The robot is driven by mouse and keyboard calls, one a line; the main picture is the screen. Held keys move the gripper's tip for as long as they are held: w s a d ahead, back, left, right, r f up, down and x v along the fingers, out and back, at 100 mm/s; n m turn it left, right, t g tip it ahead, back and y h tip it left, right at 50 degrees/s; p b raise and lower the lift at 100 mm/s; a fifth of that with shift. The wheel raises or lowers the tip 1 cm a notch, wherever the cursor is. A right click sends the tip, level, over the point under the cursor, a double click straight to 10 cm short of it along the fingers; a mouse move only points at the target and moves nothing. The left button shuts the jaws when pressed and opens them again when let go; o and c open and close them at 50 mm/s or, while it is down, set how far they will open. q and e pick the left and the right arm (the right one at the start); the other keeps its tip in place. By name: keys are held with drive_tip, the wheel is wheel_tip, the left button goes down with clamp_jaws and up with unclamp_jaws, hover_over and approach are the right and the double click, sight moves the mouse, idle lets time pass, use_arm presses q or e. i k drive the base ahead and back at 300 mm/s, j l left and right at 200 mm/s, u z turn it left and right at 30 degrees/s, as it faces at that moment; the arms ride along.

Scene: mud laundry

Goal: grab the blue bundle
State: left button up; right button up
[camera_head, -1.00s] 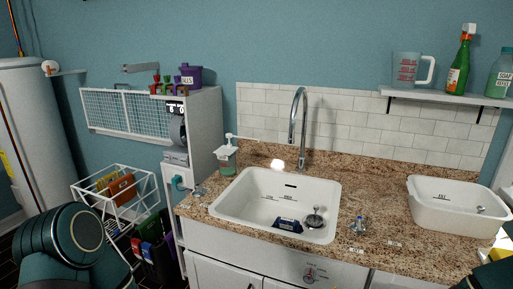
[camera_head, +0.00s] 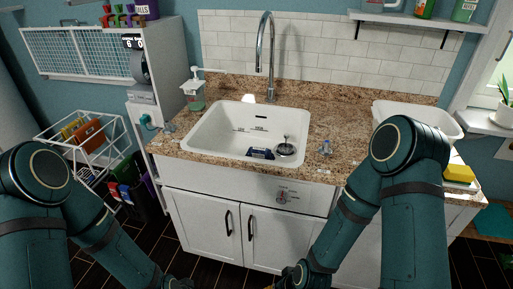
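A small dark blue bundle (camera_head: 261,153) with a pale label lies on the floor of the white sink (camera_head: 205,138), towards its front and just left of the drain piece. Both my arms hang in front of the counter. My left gripper (camera_head: 178,284) barely shows at the bottom edge, low and left of the cabinet doors. My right gripper (camera_head: 292,278) is partly cut off at the bottom edge, in front of the doors. Both are well below the sink and apart from the bundle. Their fingers are too hidden to read.
A tall faucet (camera_head: 264,50) rises behind the sink. A white basin (camera_head: 425,112) and a yellow sponge (camera_head: 458,173) are further right, partly behind my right arm.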

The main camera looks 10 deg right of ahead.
sight(256, 152)
drive_tip(key=i+j, duration=0.75)
drive_tip(key=i+j+z, duration=0.1)
drive_tip(key=z, duration=0.25)
drive_tip(key=i+j+z, duration=0.1)
drive_tip(key=z, duration=0.3)
drive_tip(key=j+z, duration=0.2)
drive_tip(key=z, duration=0.15)
drive_tip(key=i, duration=0.05)
